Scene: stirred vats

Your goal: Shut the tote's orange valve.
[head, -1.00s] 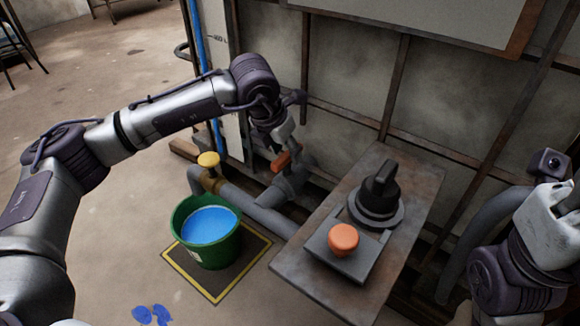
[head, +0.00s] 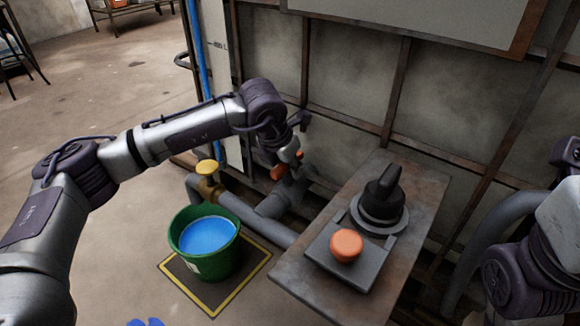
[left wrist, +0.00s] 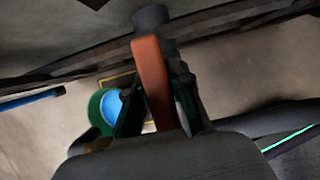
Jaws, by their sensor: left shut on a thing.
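The orange valve handle (head: 278,173) sits on the grey pipe by the tote's lower edge in the head view, partly covered by my left gripper. My left gripper (head: 289,163) is at the handle, with its fingers on either side of it. In the left wrist view the handle (left wrist: 151,75) is a long orange bar running between the two dark fingers of the gripper (left wrist: 155,118), which is shut on it. My right arm shows at the right edge of the head view, but its gripper is out of view.
A yellow-topped valve (head: 207,167) stands on the pipe to the left. A green bucket (head: 197,265) of blue liquid stands on a yellow-edged mat (head: 215,304).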

